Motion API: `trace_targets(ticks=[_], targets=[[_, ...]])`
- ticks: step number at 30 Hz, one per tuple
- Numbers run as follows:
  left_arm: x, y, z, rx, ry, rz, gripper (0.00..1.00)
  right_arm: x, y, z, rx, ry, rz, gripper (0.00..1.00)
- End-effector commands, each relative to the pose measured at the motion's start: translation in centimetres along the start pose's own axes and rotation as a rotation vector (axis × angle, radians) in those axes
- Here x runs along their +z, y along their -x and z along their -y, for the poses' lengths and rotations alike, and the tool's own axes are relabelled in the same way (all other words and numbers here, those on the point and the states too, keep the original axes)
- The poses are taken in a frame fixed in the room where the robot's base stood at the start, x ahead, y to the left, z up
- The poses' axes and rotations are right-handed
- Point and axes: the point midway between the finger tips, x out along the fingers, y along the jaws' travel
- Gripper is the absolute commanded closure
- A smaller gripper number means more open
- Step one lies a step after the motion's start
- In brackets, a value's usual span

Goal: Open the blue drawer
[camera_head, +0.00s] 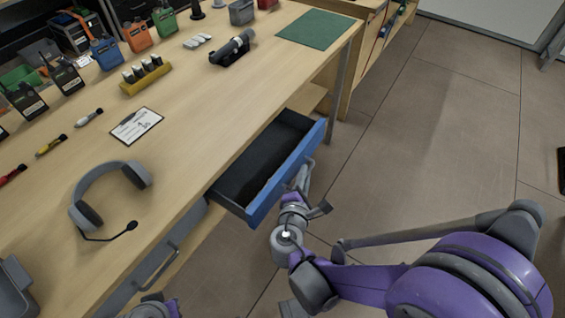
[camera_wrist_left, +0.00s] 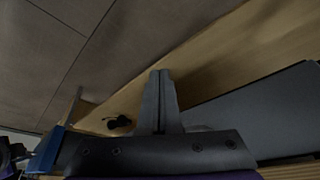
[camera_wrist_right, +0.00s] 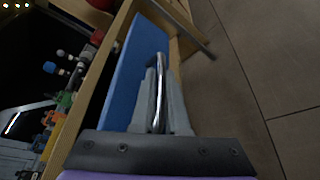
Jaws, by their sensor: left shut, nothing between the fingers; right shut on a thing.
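The blue drawer (camera_head: 287,175) stands pulled out from under the wooden table, and its dark inside shows. My right gripper (camera_head: 302,180) is at the drawer's front and shut on its metal handle. In the right wrist view the fingers (camera_wrist_right: 157,95) close around the silver handle (camera_wrist_right: 160,85) beside the blue front (camera_wrist_right: 140,65). My left gripper is shut and empty; its fingers (camera_wrist_left: 160,90) show in the left wrist view, apart from the blue drawer (camera_wrist_left: 45,150) at the lower left. In the head view only part of my left arm shows at the bottom edge.
A grey drawer (camera_head: 150,270) with a handle is beside the blue one. A headset (camera_head: 108,190), a clipboard (camera_head: 137,125), a yellow battery holder (camera_head: 145,78) and several radios lie on the table (camera_head: 190,150). The floor (camera_head: 420,150) right of the table is open.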

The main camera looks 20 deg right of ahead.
Motion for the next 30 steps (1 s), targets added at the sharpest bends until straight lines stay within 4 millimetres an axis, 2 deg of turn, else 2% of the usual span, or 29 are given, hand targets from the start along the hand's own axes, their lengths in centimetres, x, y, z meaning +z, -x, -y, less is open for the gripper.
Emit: trace_targets(ticks=[1, 6, 12, 18, 28, 29, 30], targets=[[0.0, 0.1, 0.0, 0.0, 0.0, 0.0, 1.0, 1.4, 0.5, 0.9, -0.002, 0.001, 0.007, 1.0], [0.0, 0.1, 0.0, 0.0, 0.0, 0.0, 1.0, 4.5, 1.8, 3.3, -0.003, 0.001, 0.007, 1.0], [-0.1, 0.1, 0.0, 0.0, 0.0, -0.001, 1.0, 6.8, 2.8, 5.0, -0.002, 0.001, 0.006, 1.0], [-0.1, 0.1, 0.0, 0.0, 0.0, 0.0, 1.0, 7.6, 3.2, 5.6, -0.001, 0.001, 0.004, 1.0], [-0.1, 0.1, 0.0, 0.0, 0.0, -0.001, 1.0, 7.7, 3.2, 5.7, 0.0, 0.002, 0.003, 1.0], [-0.1, 0.1, 0.0, 0.0, 0.0, 0.0, 1.0, 7.7, 3.2, 5.7, 0.0, 0.002, 0.003, 0.86], [-0.1, 0.1, 0.0, 0.0, 0.0, 0.0, 1.0, 7.7, 3.2, 5.7, 0.0, 0.002, 0.003, 0.79]])
